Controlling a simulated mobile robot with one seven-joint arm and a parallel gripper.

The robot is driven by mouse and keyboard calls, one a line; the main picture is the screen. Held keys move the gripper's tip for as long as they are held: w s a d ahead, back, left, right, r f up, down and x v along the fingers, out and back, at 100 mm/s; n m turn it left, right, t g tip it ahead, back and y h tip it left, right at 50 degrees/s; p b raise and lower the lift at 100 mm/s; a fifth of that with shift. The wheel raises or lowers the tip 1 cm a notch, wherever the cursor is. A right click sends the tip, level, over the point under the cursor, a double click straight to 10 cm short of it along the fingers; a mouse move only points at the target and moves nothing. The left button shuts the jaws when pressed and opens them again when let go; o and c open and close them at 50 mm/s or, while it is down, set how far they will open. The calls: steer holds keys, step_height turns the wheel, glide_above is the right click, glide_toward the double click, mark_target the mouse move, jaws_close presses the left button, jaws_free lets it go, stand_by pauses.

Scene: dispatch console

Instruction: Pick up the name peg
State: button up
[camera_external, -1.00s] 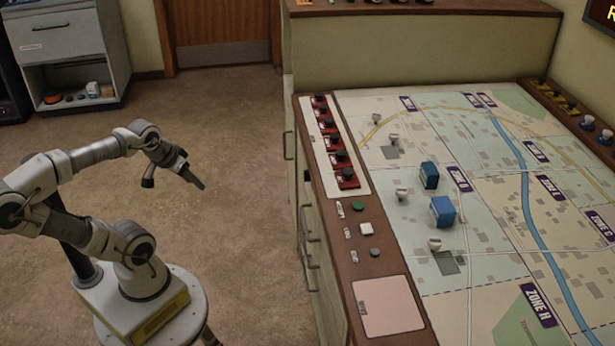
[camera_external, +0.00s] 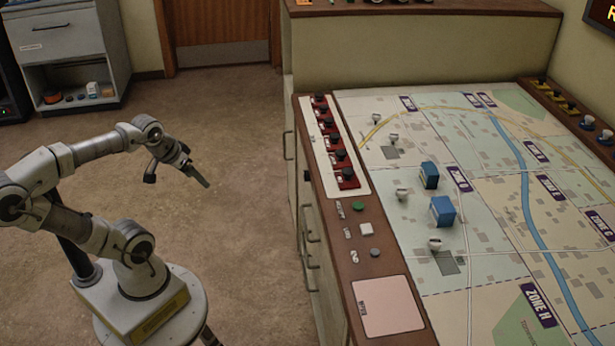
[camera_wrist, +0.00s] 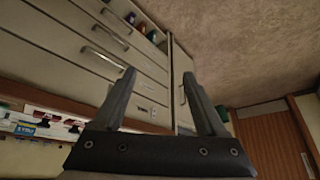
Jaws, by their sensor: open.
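My gripper (camera_external: 199,177) hangs over open floor left of the console, well apart from it. In the wrist view its two dark fingers (camera_wrist: 158,75) are spread with nothing between them. Several small pale peg-like pieces stand on the map table (camera_external: 480,290), among them one near the front (camera_external: 435,243), one in the middle (camera_external: 402,194) and one farther back (camera_external: 376,118). Black knobs on red bases (camera_external: 347,175) line the table's left edge. I cannot tell which piece is the name peg; no name is readable on any.
Two blue blocks (camera_external: 443,211) stand on the map. A green button (camera_external: 358,207) and a pink pad (camera_external: 387,306) are on the wooden edge. Drawers with handles (camera_wrist: 103,56) face my gripper. A grey cabinet (camera_external: 60,40) stands at the back left. The floor between is clear.

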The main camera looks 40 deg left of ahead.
steer(key=w+d+r+m+p, duration=0.35)
steer(key=w+r+p, duration=0.3)
steer(key=r, duration=0.25)
step_height(320, 180, up, 8)
steer(key=m+g+h+p, duration=0.4)
steer(key=m+p, duration=0.6)
steer(key=p, duration=1.2)
glide_above(402, 190)
steer(key=s+a, duration=0.2)
steer(key=a, duration=0.5)
steer(key=x, duration=1.2)
steer(key=shift+d, duration=0.25)
steer(key=shift+d+x, duration=0.1)
steer(key=shift+x, duration=1.25)
steer(key=shift+d+x, duration=0.15)
steer(key=shift+x, duration=1.15)
steer(key=shift+s+r, duration=0.1)
steer(key=shift+s, duration=0.1)
jaws_close()
